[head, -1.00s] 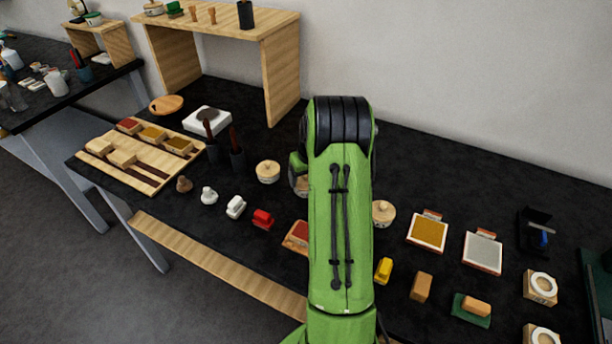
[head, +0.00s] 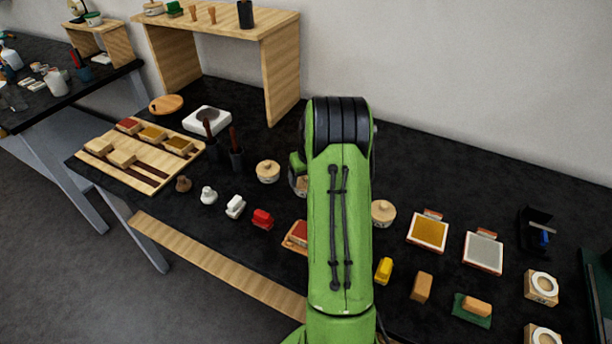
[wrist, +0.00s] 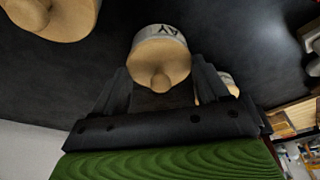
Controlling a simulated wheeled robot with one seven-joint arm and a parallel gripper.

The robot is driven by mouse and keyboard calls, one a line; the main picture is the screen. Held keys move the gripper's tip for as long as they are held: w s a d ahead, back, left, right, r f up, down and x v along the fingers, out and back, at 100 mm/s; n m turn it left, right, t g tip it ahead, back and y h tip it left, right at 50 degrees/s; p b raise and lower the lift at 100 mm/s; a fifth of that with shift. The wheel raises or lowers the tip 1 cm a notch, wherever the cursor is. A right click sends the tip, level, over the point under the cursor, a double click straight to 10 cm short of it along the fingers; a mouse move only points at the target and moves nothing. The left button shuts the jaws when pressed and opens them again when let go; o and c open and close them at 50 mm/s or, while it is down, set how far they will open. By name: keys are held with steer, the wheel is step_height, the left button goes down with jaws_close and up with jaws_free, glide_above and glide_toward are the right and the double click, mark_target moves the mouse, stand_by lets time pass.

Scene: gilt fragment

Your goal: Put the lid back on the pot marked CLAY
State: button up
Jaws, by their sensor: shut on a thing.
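In the wrist view a white pot (wrist: 172,33) shows the letters "AY" of its label; the rest of the word is out of sight. A round pale wooden lid (wrist: 150,55) with a knob is at its mouth, in line with it. I cannot tell whether the lid is fully seated. My gripper (wrist: 161,92) has its dark fingers on either side of the lid and is shut on it.
Lidded pots stand left (head: 267,172) and right (head: 383,213) of my arm. Close by are a red block (head: 262,219), a yellow block (head: 383,271) and an ochre pad (head: 428,233). A wooden shelf (head: 282,78) stands at the back. Dark tabletop behind the right-hand pads is clear.

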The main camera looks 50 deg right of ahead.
steer(key=shift+f, duration=0.1)
stand_by(0.7)
steer(key=o, duration=1)
steer(key=shift+r+p, duration=2.5)
steer(key=shift+r, duration=1.1)
steer(key=shift+f, duration=0.1)
jaws_close()
